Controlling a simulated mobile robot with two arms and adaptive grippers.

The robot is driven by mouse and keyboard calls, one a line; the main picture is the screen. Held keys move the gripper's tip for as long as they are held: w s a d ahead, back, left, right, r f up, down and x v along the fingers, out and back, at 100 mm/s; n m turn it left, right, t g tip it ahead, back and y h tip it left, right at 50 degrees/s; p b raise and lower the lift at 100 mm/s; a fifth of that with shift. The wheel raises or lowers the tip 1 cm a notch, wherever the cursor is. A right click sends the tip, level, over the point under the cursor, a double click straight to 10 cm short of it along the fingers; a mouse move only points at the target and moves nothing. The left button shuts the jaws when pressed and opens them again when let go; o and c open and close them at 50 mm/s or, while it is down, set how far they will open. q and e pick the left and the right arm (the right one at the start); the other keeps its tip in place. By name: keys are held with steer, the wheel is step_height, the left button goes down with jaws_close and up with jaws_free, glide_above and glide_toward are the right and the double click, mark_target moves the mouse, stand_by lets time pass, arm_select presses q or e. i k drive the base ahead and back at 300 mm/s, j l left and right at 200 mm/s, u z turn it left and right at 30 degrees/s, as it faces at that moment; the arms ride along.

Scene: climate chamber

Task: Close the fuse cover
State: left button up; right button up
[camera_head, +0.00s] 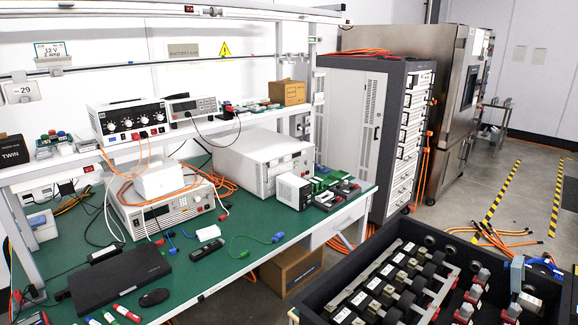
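No fuse cover can be made out for certain. An open black battery box (352,267) stands at the bottom right, cut off by the frame edge. It holds rows of dark cylindrical parts with white labels and several red-and-grey connectors (472,293). A small upright pale plate (517,273) stands at its right side, beside a blue part (545,267); I cannot tell whether this plate is a cover. Neither of my grippers is in view.
A green-topped workbench (215,270) on the left carries a closed laptop (120,279), instruments and cables. A cardboard box (291,268) sits beneath it. A grey cabinet (347,125) and a steel chamber (455,80) stand behind. Orange cables (505,238) lie on the floor, which has striped tape.

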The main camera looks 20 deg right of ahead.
mark_target(518, 269)
steer(key=i+j+z, duration=0.1)
steer(key=z, duration=0.3)
steer(key=i+j+z, duration=0.2)
steer(key=z, duration=0.2)
steer(key=i+j+z, duration=0.15)
steer(key=z, duration=0.25)
steer(key=i+j+z, duration=0.1)
steer(key=j+z, duration=0.55)
steer(key=z, duration=0.15)
